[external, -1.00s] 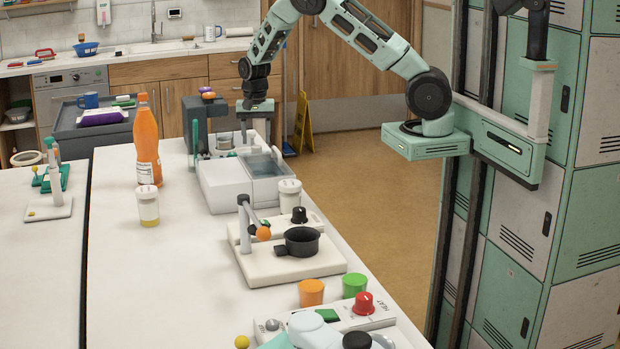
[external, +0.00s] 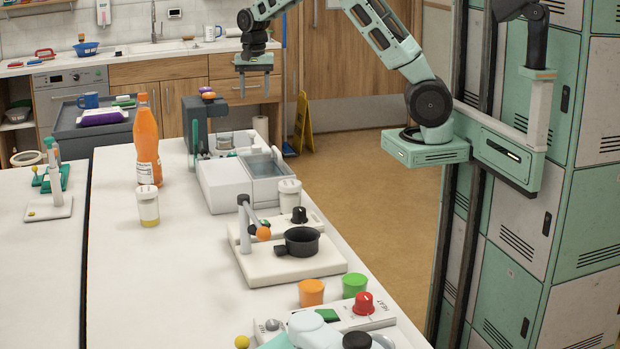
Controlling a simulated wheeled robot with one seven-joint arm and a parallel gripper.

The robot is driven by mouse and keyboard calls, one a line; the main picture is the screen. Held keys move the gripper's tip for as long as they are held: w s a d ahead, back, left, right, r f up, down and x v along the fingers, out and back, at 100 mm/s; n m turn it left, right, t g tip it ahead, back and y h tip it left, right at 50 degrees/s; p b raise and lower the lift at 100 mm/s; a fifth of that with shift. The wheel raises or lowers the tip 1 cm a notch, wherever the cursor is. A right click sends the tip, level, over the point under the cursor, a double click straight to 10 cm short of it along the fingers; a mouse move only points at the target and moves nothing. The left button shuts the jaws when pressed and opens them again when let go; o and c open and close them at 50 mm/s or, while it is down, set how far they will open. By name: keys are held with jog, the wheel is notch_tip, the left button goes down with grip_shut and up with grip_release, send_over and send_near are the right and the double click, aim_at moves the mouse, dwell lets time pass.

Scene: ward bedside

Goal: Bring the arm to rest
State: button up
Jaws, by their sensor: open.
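My gripper (external: 254,84) hangs at the end of my mint-green arm, pointing down, above the far end of the white bench. Its two fingers are apart with nothing between them. It is clear of the grey and white machine (external: 238,172) below it. The arm reaches left from its mount on the column at the right and is raised well above the bench.
On the white bench (external: 120,280) stand an orange bottle (external: 147,140), a lidded cup (external: 148,206), a white jar (external: 289,196), a black pan (external: 302,241), and orange (external: 311,292) and green (external: 355,285) caps. A yellow floor sign (external: 303,122) stands beyond. The floor (external: 370,190) right of the bench is clear.

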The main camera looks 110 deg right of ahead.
dwell(0.4)
jog(key=w+a+n+y, duration=0.1)
jog(key=w+a+n, duration=0.25)
jog(key=a, duration=0.65)
jog(key=w+a+n, duration=0.3)
jog(key=a+n, duration=0.1)
jog(key=a, duration=0.7)
jog(key=s+a+n, duration=0.2)
jog(key=a+n, duration=0.1)
jog(key=a, duration=0.6)
jog(key=s+a+n, duration=0.2)
jog(key=a+n, duration=0.2)
jog(key=a, duration=0.4)
jog(key=s+a+f+n, duration=0.2)
jog(key=s+a+n, duration=1.2)
jog(key=s+a, duration=0.4)
jog(key=s, duration=0.3)
jog(key=shift+s+f, duration=0.3)
